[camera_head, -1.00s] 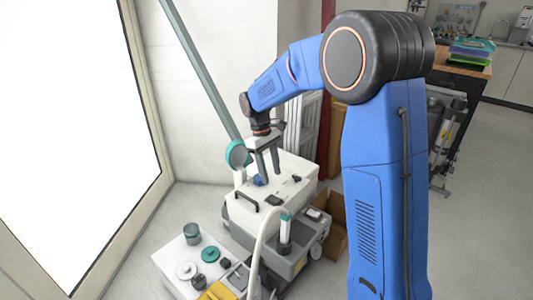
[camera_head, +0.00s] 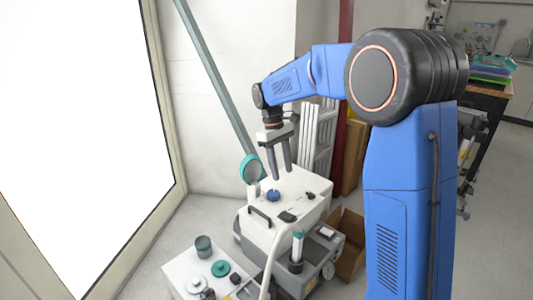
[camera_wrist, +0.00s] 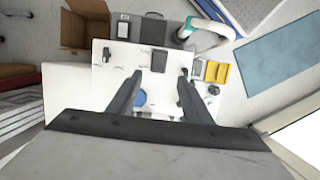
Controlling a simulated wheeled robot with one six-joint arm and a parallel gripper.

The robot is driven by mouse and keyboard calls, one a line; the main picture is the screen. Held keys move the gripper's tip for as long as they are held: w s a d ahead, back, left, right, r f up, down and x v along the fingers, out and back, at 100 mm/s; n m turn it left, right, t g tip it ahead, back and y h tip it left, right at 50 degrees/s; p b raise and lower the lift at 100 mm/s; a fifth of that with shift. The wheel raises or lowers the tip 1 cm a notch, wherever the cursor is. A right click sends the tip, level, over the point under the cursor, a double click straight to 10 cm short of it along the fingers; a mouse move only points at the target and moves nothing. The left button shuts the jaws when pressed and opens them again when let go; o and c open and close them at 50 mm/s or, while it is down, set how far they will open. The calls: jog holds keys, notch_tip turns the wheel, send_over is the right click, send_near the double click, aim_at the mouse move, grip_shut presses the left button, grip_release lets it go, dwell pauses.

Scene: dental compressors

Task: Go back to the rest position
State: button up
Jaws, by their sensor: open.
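My gripper (camera_head: 279,167) hangs from my blue arm above the white compressor unit (camera_head: 300,207), fingers pointing down. The fingers are apart with nothing between them. In the wrist view my gripper (camera_wrist: 155,82) shows two dark fingers spread over the white top of the unit. A small blue knob (camera_head: 273,195) sits on the unit's top below the fingers; it also shows partly in the wrist view (camera_wrist: 139,98). A round teal-rimmed part (camera_head: 251,169) stands at the unit's back left edge, close to the gripper.
A low white table (camera_head: 183,272) at the front left holds a dark jar (camera_head: 204,247) and a teal disc (camera_head: 221,268). A cardboard box (camera_head: 347,242) stands right of the unit. A grey-green pole (camera_head: 212,75) leans behind it. Open floor lies at the right.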

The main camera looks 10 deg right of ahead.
jog(key=s+d+r+m+t+y, duration=0.1)
jog(key=s+d+r+m+t, duration=0.15)
jog(key=s, duration=0.65)
jog(key=s+d+r+m+t, duration=0.1)
jog(key=s+d+r, duration=0.3)
jog(key=s, duration=0.6)
jog(key=s+d+f+m+t, duration=0.1)
jog(key=s+f+m+t, duration=0.1)
jog(key=s, duration=0.7)
jog(key=s+d+f+m+t, duration=0.1)
jog(key=s+d+f, duration=0.1)
jog(key=s, duration=0.6)
jog(key=shift+s+f+m+t+y, duration=0.35)
jog(key=shift+s+f+y, duration=0.05)
jog(key=shift+f, duration=0.15)
